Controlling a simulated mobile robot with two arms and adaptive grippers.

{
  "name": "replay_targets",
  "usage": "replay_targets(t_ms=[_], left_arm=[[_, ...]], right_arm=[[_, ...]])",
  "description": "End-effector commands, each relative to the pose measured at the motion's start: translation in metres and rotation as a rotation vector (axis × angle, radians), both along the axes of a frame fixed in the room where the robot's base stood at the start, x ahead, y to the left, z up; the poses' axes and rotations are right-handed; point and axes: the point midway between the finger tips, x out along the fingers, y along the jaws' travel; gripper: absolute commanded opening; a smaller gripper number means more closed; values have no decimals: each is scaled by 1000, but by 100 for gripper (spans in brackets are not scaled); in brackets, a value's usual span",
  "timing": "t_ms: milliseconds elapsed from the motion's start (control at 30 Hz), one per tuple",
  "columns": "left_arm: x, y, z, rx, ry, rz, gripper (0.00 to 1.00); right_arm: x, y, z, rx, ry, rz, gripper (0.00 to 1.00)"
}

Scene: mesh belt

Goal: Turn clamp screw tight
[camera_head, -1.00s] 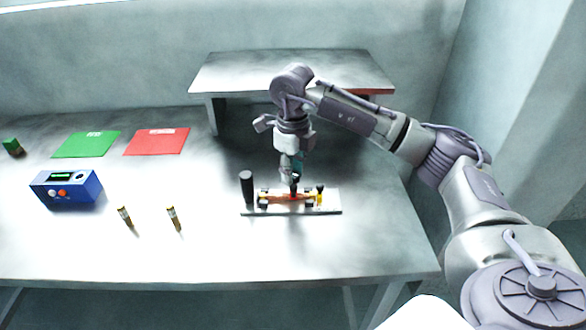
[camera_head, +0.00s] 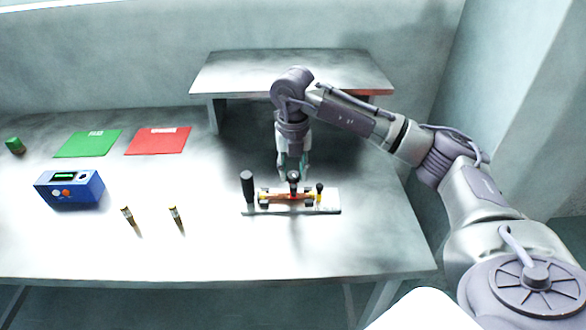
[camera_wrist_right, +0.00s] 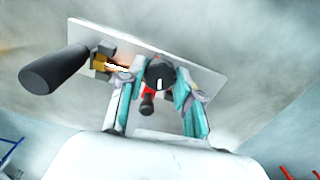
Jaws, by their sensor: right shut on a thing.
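The clamp fixture has a pale base plate (camera_head: 333,202) near the table's front right; the plate also shows in the right wrist view (camera_wrist_right: 207,82). The clamp screw has a black knob (camera_head: 293,176) above a red part at the middle of the fixture. My right gripper (camera_head: 295,178) points down from above and is shut on the knob. In the right wrist view, its teal fingers lie on either side of the round knob (camera_wrist_right: 160,73), which has a white mark on top. An orange-brown piece lies across the fixture under the screw, partly hidden. My left gripper is not in view.
A raised shelf (camera_head: 290,72) stands behind. A blue box (camera_head: 69,190), two small tubes and green and red mats lie to the left.

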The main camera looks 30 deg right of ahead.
Motion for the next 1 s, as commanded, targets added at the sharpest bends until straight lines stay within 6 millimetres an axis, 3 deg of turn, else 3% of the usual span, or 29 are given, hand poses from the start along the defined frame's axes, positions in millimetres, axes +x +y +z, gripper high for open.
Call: replay_targets(t_ms=[300,800,833,933,1000], left_arm=[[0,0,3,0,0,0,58],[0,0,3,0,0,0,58],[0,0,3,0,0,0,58],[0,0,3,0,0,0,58],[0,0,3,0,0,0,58]], right_arm=[[0,-1,1,0,-1,-106,0],[0,-1,0,0,-1,-121,0],[0,-1,0,-1,-2,-121,39],[0,-1,0,0,-1,-120,55],[0,-1,0,0,-1,-120,59]])
